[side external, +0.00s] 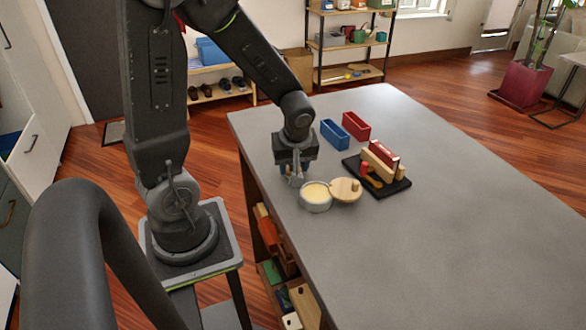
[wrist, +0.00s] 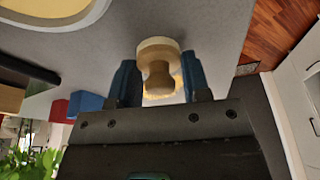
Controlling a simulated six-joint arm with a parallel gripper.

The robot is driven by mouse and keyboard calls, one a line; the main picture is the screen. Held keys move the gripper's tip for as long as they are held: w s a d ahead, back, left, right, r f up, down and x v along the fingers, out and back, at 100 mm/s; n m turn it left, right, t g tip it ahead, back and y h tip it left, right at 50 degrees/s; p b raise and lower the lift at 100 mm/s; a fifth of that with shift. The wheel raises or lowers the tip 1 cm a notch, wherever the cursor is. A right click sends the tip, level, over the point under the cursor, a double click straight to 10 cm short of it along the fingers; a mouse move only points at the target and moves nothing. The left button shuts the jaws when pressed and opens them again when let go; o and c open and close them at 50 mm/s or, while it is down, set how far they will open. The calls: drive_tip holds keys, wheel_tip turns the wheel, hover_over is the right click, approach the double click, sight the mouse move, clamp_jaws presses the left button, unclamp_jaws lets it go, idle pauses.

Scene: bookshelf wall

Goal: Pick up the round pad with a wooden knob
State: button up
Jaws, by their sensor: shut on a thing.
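The round pad with a wooden knob (wrist: 158,46) sits between the two blue fingers of my gripper (wrist: 159,76) in the wrist view. The pad is pale and its tan knob points toward the wrist. My gripper is shut on it. In the side view my gripper (side external: 295,180) points down near the table's left edge, just left of a grey round bowl (side external: 316,206). The pad cannot be made out there. I cannot tell whether the pad touches the table.
The bowl has pale yellow contents, and a round wooden lid with a knob (side external: 345,190) is beside it. A blue box (side external: 334,134) and a red box (side external: 356,126) stand behind. A black board (side external: 393,187) holds wooden blocks. The table's right side (side external: 470,200) is clear.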

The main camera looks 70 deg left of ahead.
drive_tip(key=shift+c, duration=1.2)
drive_tip(key=shift+r, duration=0.1)
drive_tip(key=shift+r, duration=0.5)
drive_tip(key=r, duration=0.3)
drive_tip(key=shift+s+a+r, duration=0.3)
drive_tip(key=shift+s+a, duration=0.05)
drive_tip(key=s+a+r, duration=0.6)
drive_tip(key=s+a, duration=0.1)
drive_tip(key=s, duration=0.1)
drive_tip(key=shift+r, duration=0.15)
